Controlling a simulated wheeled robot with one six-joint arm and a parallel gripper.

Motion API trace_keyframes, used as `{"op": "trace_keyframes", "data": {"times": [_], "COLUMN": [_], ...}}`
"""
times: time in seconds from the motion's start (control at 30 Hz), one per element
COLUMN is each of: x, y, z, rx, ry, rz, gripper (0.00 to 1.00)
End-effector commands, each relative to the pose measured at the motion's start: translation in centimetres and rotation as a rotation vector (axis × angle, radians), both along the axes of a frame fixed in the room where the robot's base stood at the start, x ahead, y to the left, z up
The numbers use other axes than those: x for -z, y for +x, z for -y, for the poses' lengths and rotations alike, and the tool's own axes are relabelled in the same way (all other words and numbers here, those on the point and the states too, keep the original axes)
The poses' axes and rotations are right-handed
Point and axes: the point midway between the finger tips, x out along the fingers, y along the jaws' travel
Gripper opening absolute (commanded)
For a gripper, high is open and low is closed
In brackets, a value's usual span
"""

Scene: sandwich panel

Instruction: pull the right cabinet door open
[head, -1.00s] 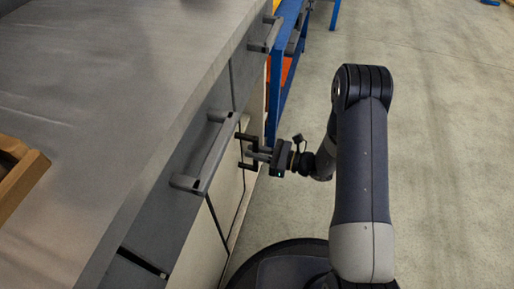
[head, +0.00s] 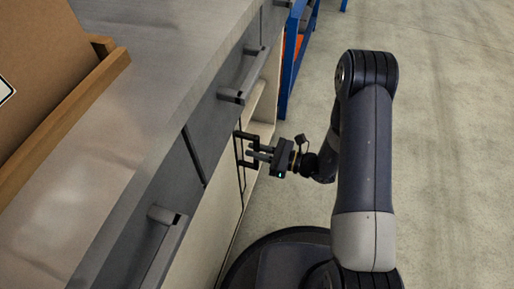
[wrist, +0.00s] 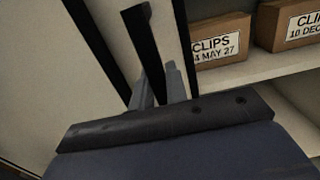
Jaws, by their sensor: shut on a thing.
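The right cabinet door (head: 218,225) is a pale panel under the grey drawer fronts, and it also shows in the wrist view (wrist: 177,35). A black upright bar handle (wrist: 143,45) stands on it, and it also shows in the head view (head: 238,151). My gripper (head: 254,154) is shut on this handle; its two grey fingers also show in the wrist view (wrist: 160,85), one on each side of the bar's lower part. Right of the door's edge the cabinet is open, showing its inside. The lower fingers are partly hidden by my gripper's body.
Boxes labelled CLIPS, one nearer (wrist: 220,42) and one farther right (wrist: 290,25), sit on a shelf (wrist: 265,70) inside. Drawer handles (head: 245,75) stick out above the door. The floor at right is clear.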

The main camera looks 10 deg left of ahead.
Motion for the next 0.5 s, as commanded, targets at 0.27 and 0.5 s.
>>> {"op": "trace_keyframes", "data": {"times": [0.27, 0.5], "x": [0.05, 0.02], "y": [0.01, 0.01], "z": [0.03, 0.02], "rx": [0.001, 0.001], "ry": [0.000, 0.000], "rz": [0.000, 0.000], "gripper": [0.19, 0.36]}}
